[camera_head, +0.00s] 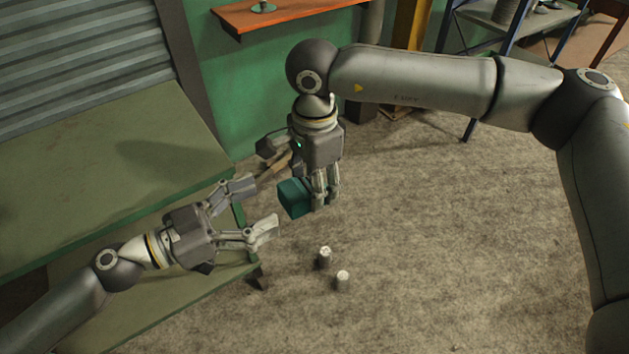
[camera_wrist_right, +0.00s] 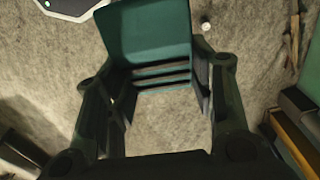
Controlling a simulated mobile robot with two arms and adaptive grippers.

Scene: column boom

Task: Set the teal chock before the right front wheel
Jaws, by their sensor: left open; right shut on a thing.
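The teal chock (camera_head: 293,198) is in my right gripper (camera_head: 318,203), held above the concrete floor near the middle of the head view. In the right wrist view the chock (camera_wrist_right: 146,35) sits between the two fingers, with a smooth teal face and dark ridges along its near side. My left gripper (camera_head: 257,208) is open and empty, just left of the chock, its fingers pointing right towards it. The two do not seem to touch. I cannot make out a wheel in either view.
Two small pale-topped cylinders (camera_head: 324,257) (camera_head: 343,281) stand on the floor in front of the chock. A green bench (camera_head: 110,180) fills the left, under my left arm. An orange shelf (camera_head: 285,14) and a blue-framed rack (camera_head: 510,30) are behind.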

